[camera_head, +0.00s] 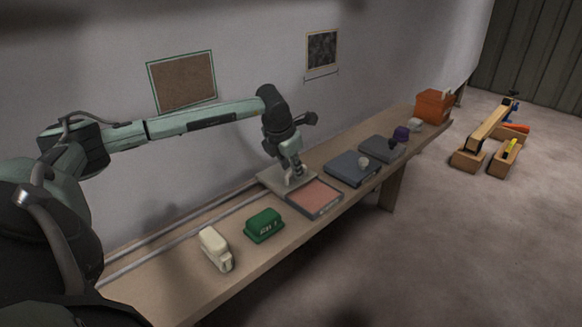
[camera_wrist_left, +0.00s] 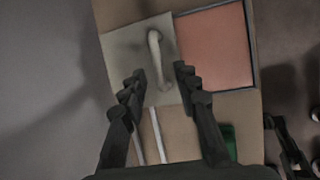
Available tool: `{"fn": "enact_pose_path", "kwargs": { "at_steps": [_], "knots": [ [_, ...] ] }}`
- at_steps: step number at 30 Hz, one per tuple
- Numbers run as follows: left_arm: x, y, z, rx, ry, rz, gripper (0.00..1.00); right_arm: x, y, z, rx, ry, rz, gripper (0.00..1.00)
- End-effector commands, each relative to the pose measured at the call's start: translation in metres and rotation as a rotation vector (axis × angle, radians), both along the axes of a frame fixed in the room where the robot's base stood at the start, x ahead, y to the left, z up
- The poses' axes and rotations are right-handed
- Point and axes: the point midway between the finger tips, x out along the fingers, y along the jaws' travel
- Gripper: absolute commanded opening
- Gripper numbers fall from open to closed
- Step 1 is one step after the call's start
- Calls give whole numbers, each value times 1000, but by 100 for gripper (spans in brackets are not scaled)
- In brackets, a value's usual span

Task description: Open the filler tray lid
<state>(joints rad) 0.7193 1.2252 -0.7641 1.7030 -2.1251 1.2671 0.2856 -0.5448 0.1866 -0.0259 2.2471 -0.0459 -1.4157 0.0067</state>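The filler tray (camera_head: 316,198) is a shallow dark-framed tray with a pinkish-red inside, which lies uncovered on the bench. It also shows in the left wrist view (camera_wrist_left: 213,48). The lid (camera_head: 272,180), a flat grey-beige plate, lies beside the tray on the wall side; in the left wrist view (camera_wrist_left: 128,50) it carries a pale bar handle (camera_wrist_left: 156,58). My left gripper (camera_head: 293,176) is over the lid. In the left wrist view its fingers (camera_wrist_left: 160,78) are spread, one either side of the handle's lower end, with gaps visible. My right gripper is not clearly identifiable.
Two rails (camera_head: 185,228) run along the bench's wall side. A cream device (camera_head: 215,249) and a green box (camera_head: 264,225) stand nearer. Grey-blue trays (camera_head: 350,168) and an orange box (camera_head: 433,106) stand farther along. A dark jointed part shows at the wrist view's lower right.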

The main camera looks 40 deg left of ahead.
Motion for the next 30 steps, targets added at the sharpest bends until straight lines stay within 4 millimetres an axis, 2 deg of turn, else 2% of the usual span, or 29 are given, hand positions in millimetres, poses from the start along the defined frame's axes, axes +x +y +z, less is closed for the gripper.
{"fn": "enact_pose_path", "kwargs": {
  "at_steps": [4,8,15,21,30],
  "knots": [
    [-1,-1,5,0,-2,0,31,1,0,0,0,-1,-1,40],
    [-7,-3,21,1,-4,-1,31,1,0,0,0,-1,-1,40],
    [-28,-10,67,1,-5,0,31,0,0,0,0,-1,0,40],
    [-42,-15,97,1,-2,0,31,0,0,0,0,-1,0,40],
    [-48,-18,109,0,0,0,31,0,0,0,0,0,0,40]
  ]
}}
